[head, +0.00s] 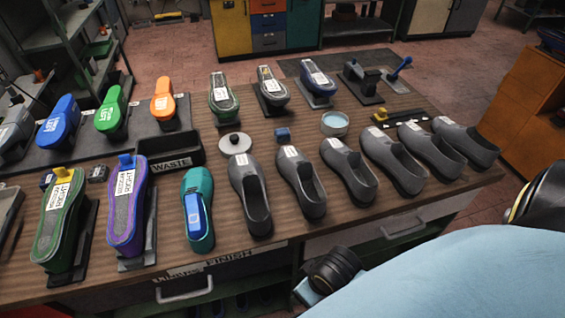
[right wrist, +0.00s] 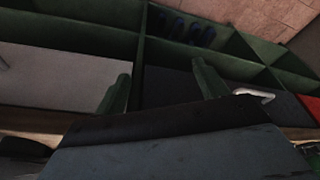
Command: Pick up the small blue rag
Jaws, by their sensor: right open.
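A small blue folded piece, which looks like the blue rag (head: 283,134), lies on the wooden bench (head: 225,262) in the head view. It sits between the white round lid and the white tub of pale blue liquid, just behind the row of grey shoes. My right gripper (right wrist: 162,88) shows in the right wrist view with its two fingers apart and nothing between them. It is in front of the bench's drawers and green frame, away from the rag. The rag is not in the right wrist view. My left gripper is in neither view.
Several grey shoes (head: 250,190) line the bench front. A round lid (head: 235,143), a tub (head: 334,123) and a black waste bin (head: 172,155) stand near the rag. Shoe lasts (head: 222,98) stand behind it. An orange cabinet (head: 520,115) is at right.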

